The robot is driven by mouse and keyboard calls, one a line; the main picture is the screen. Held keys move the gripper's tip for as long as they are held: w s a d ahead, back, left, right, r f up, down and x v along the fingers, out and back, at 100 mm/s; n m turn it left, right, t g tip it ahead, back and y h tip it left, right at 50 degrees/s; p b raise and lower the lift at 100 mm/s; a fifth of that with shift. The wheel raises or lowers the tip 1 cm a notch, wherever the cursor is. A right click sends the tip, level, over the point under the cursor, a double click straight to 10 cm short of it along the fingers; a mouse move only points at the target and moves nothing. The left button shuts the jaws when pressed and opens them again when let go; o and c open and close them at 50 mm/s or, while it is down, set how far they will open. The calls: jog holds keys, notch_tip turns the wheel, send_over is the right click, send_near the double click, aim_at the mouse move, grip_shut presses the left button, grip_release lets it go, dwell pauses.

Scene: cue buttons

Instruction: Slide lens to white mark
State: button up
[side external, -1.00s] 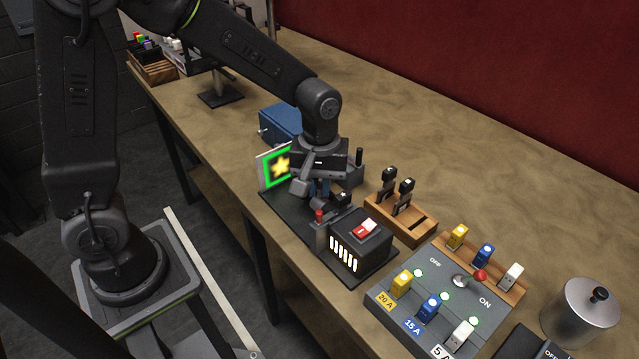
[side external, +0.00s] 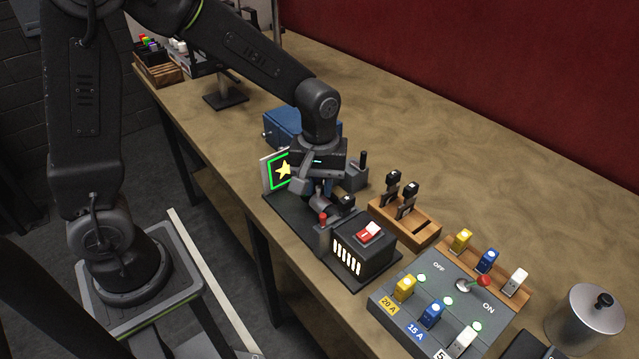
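A projector-like bench device has a black base (side external: 288,214), a dark lamp box (side external: 362,250) with lit slots and a red-and-white switch, and a screen (side external: 277,173) at its far left end. The screen shows a yellow star on dark inside a green frame. A small grey cylinder (side external: 321,203), perhaps part of the lens mount, shows just below my gripper (side external: 318,190). My gripper points down over the base between screen and lamp box. Its fingertips are largely hidden, so I cannot tell whether they are closed on the lens. I cannot make out the white mark.
A red-topped post (side external: 323,219) stands beside the lamp box. A blue box (side external: 290,128) is behind the screen. A wooden holder (side external: 408,222) with dark plugs and a grey fuse panel (side external: 440,300) lie to the right.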

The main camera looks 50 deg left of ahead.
aim_at(319, 187)
jog(key=shift+o, duration=1.2)
notch_tip(319, 187, up, 14)
jog(key=shift+f, duration=0.1)
jog(key=s+a+m+t, duration=0.2)
jog(key=s+m+t, duration=0.3)
jog(key=s+m, duration=0.4)
jog(key=shift+s+a+t, duration=0.25)
jog(key=shift+s+t, duration=0.05)
jog(key=shift+s, duration=2.55)
